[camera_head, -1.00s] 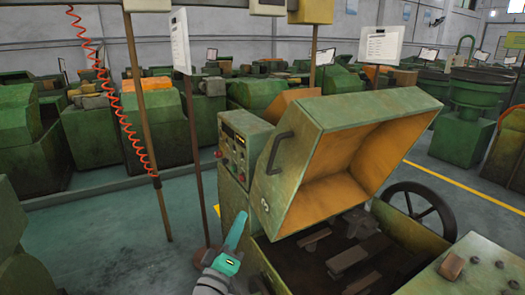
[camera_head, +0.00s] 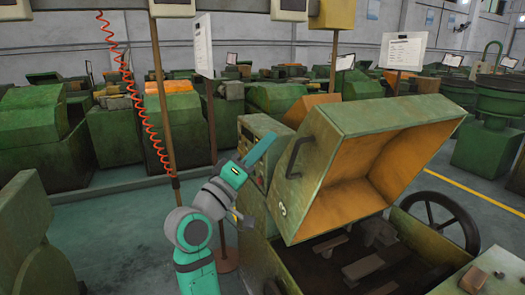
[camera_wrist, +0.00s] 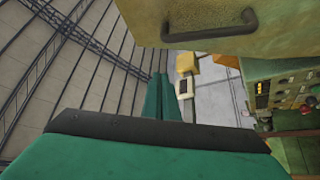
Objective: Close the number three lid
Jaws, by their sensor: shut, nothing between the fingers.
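The number three lid (camera_head: 350,150) is a green box-like cover with an orange inside, tilted up and open on its machine (camera_head: 262,225). A "3" mark shows on its side near the lower left. A dark handle (camera_head: 298,158) is on its left face; the handle also shows in the wrist view (camera_wrist: 215,30), at the top. My gripper (camera_head: 272,140) is shut and empty, raised to the left of the lid, in front of the control panel in the head view. In the wrist view the gripper's teal fingers (camera_wrist: 160,95) lie together, below and left of the handle, apart from it.
The open machine bed (camera_head: 345,255) holds dark metal parts. A black handwheel (camera_head: 440,218) stands at its right. A pole with a red coiled cable (camera_head: 135,90) and a sign post (camera_head: 212,120) stand to the left. Green floor is free at the left.

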